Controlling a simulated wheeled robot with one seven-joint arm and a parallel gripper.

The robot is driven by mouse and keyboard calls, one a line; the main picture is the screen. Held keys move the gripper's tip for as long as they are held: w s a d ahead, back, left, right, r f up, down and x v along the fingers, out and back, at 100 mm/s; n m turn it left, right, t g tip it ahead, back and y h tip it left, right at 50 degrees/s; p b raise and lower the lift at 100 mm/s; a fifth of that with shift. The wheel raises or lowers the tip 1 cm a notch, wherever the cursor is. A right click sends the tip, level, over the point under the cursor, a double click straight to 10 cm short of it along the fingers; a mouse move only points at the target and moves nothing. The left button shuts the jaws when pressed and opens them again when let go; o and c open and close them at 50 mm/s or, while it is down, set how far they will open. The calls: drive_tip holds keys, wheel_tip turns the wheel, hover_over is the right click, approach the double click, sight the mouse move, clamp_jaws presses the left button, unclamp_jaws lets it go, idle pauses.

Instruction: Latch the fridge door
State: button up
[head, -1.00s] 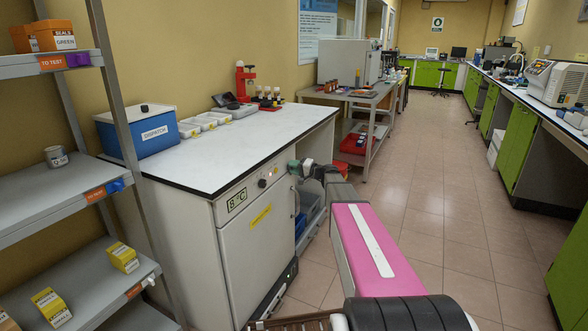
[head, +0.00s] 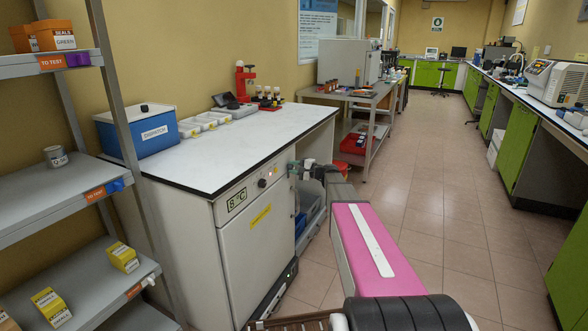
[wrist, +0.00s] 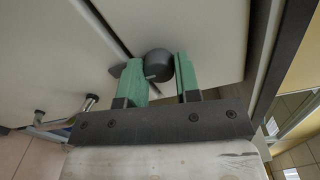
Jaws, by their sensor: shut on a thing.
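The fridge door (head: 259,250) is the pale panel with a yellow label under the bench, and looks flush with the cabinet front. It also shows in the wrist view (wrist: 70,40), with a narrow dark gap along its edge. My gripper (wrist: 162,68) is shut on a dark round latch knob (wrist: 158,62), with one green finger on each side. A flat dark latch piece (wrist: 118,69) lies beside the knob, near the gap; how far it is turned is hard to tell. In the head view my gripper (head: 293,168) is at the cabinet's upper right, and the knob is hidden.
The fridge has a temperature display (head: 237,200) and a dark dial (head: 262,183). A bar handle (wrist: 85,106) stands off the door near my gripper. The bench top (head: 220,160) holds a blue box (head: 155,133) and trays. The aisle floor (head: 425,200) to the right is clear.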

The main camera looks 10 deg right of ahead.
drive_tip(key=o, duration=0.9)
drive_tip(key=v, duration=1)
drive_tip(key=shift+s+d, duration=0.2)
drive_tip(key=shift+d, duration=0.15)
drive_tip(key=s+a+f+n+g+h, duration=0.2)
drive_tip(key=s+a+f+g, duration=0.1)
drive_tip(key=s+a+f, duration=0.3)
drive_tip(key=s+a+f+n+g+h, duration=0.3)
drive_tip(key=s+a+f+g, duration=0.15)
drive_tip(key=s, duration=0.35)
drive_tip(key=s+f+n+g+h, duration=0.1)
drive_tip(key=s+f+h, duration=0.1)
drive_tip(key=s, duration=0.3)
drive_tip(key=s+d+f+n+g+h, duration=0.1)
drive_tip(key=s+f+n+h, duration=0.1)
drive_tip(key=s, duration=0.4)
drive_tip(key=s+f+n+g+h, duration=0.1)
drive_tip(key=s+f+n+h, duration=0.1)
drive_tip(key=s+h, duration=0.3)
drive_tip(key=shift+s+d+f, duration=0.35)
drive_tip(key=shift+s+f, duration=0.3)
drive_tip(key=shift+s, duration=0.05)
